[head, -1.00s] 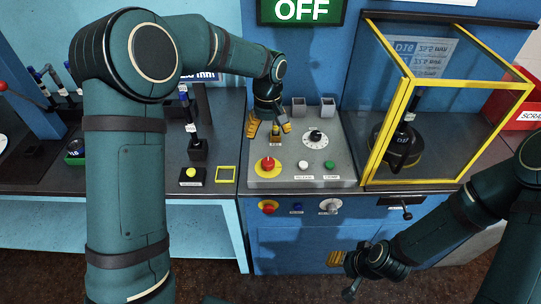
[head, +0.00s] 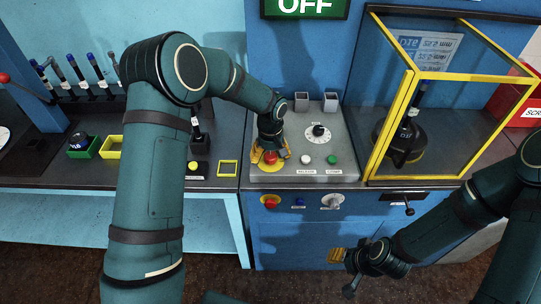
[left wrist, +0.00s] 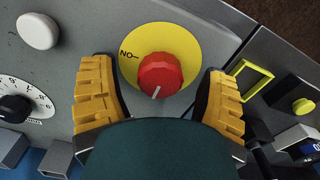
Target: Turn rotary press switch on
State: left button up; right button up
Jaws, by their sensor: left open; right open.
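The rotary press switch is a red knob (head: 269,157) on a yellow disc, on the sloped grey panel (head: 343,150). In the left wrist view the knob (left wrist: 160,74) has a white line pointing down and slightly left. The yellow disc (left wrist: 185,38) has a mark reading "NO" there, to the line's upper left. My left gripper (head: 267,159) is over the switch. Its yellow fingers stand open on either side of the knob, with gaps visible between them and it. My right gripper (head: 347,268) is open and empty, low in front of the cabinet. A green sign (head: 304,8) reads OFF.
White (head: 305,159) and green (head: 332,160) buttons and a black dial (head: 319,131) share the panel. A yellow-framed clear box (head: 440,110) stands to the right. Another red knob (head: 270,202) is on the cabinet front. A black-and-yellow button box (head: 198,170) is left.

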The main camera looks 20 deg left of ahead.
pick_arm(q)
jog(key=shift+c, duration=0.2)
jog(key=c, duration=1.2)
jog(key=shift+m, duration=0.3)
jog(key=m, duration=0.8)
jog(key=shift+b, duration=0.35)
jog(key=m, duration=0.4)
jog(key=shift+m, duration=0.3)
jog(key=shift+m+p, duration=0.3)
jog(key=shift+m, duration=2)
